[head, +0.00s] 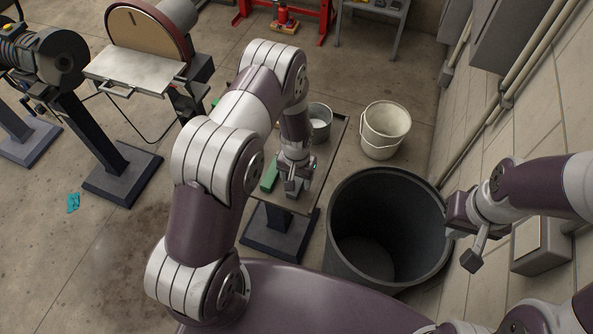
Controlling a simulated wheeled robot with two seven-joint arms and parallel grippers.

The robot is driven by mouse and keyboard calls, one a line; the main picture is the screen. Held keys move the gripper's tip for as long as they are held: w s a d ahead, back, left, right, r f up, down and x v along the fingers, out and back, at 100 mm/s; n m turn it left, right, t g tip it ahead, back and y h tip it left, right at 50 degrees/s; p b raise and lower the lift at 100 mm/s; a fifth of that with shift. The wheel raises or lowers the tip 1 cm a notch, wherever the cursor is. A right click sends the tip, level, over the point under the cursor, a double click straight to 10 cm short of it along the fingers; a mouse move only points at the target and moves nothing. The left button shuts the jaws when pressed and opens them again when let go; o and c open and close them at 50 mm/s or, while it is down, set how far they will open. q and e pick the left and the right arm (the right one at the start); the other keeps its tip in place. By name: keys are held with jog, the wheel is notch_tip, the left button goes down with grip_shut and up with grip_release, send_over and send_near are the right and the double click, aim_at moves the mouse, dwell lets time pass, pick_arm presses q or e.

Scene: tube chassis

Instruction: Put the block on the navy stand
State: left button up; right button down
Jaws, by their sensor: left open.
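A green block (269,176) lies on the small pedestal table (323,165), near its left edge. My left gripper (294,190) is above the table, just right of the block, pointing down and open. It seems to hold nothing; whether it touches the block I cannot tell. My left arm covers much of the table's left side. I cannot make out a separate navy stand on the tabletop; the table has a dark base (279,233).
A metal pot (319,122) stands at the table's back. A large black bin (342,264) and a white bucket (385,130) stand right of it. A disc sander (140,70) and a grinder (45,60) on dark pedestals stand left. A teal scrap (73,203) lies on the floor.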

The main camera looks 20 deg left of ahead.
pick_arm(q)
notch_tip(320, 180, up, 13)
jog(key=s+b, duration=0.1)
jog(key=b, duration=0.1)
jog(key=s+r+b, duration=0.1)
jog(key=s+r, duration=0.2)
jog(key=s, duration=0.3)
jog(key=s+r+t+b, duration=0.1)
jog(key=s+r, duration=0.3)
jog(key=s, duration=0.3)
jog(key=shift+s+a+r, duration=0.15)
jog(key=shift+a+r, duration=0.1)
jog(key=shift+a, duration=0.2)
